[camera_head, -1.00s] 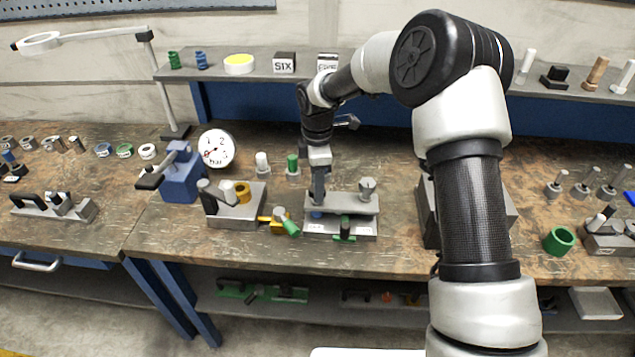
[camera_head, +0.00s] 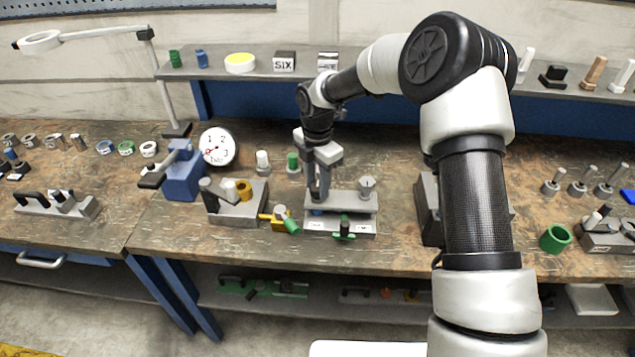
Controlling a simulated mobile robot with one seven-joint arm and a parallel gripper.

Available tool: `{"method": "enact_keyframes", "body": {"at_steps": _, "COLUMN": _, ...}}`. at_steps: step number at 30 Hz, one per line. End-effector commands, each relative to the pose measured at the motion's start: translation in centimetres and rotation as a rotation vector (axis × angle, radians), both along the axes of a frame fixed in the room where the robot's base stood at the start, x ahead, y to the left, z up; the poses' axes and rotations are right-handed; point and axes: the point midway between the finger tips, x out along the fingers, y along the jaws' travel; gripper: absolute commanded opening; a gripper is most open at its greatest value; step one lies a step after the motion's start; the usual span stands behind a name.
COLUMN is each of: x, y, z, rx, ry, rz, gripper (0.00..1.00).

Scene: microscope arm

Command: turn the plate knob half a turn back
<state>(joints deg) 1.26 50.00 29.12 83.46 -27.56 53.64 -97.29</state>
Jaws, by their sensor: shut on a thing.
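A grey plate fixture (camera_head: 341,203) stands near the front edge of the bench, with two white labels on its lower front. My gripper (camera_head: 318,196) points down at the left end of its upper plate and is shut there. The plate knob appears to be between the fingers, mostly hidden by them. A grey upright knob (camera_head: 367,187) stands free at the right end of the plate. A green handle (camera_head: 343,234) at the front middle lies crosswise between the labels. A small blue part (camera_head: 317,211) shows below my gripper.
Left of the fixture are a yellow part with a green grip (camera_head: 286,221) and a grey block (camera_head: 238,207) with pegs. A dark grey block (camera_head: 431,210) stands to the right, partly behind my arm.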

Motion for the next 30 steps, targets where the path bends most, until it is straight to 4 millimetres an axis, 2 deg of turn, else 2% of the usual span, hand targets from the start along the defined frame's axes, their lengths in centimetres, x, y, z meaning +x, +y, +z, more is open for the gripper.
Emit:
{"method": "enact_keyframes", "body": {"at_steps": 1, "x": -0.5, "y": -0.1, "z": -0.6, "rx": -0.004, "ry": 0.014, "rz": 0.004, "gripper": 0.12}}
{"method": "enact_keyframes", "body": {"at_steps": 11, "x": -0.5, "y": -0.2, "z": -0.6, "rx": -0.004, "ry": 0.015, "rz": 0.005, "gripper": 0.12}}
{"method": "enact_keyframes", "body": {"at_steps": 12, "x": -0.5, "y": -0.2, "z": -0.6, "rx": -0.004, "ry": 0.015, "rz": 0.004, "gripper": 0.39}}
{"method": "enact_keyframes", "body": {"at_steps": 15, "x": -0.4, "y": -0.1, "z": -0.5, "rx": -0.004, "ry": 0.011, "rz": 0.004, "gripper": 0.53}}
{"method": "enact_keyframes", "body": {"at_steps": 25, "x": -0.1, "y": -0.1, "z": 0.1, "rx": -0.001, "ry": 0.003, "rz": 0.003, "gripper": 0.53}}
{"method": "enact_keyframes", "body": {"at_steps": 30, "x": 0.0, "y": -0.1, "z": 2.3, "rx": -0.001, "ry": -0.001, "rz": 0.002, "gripper": 0.53}}
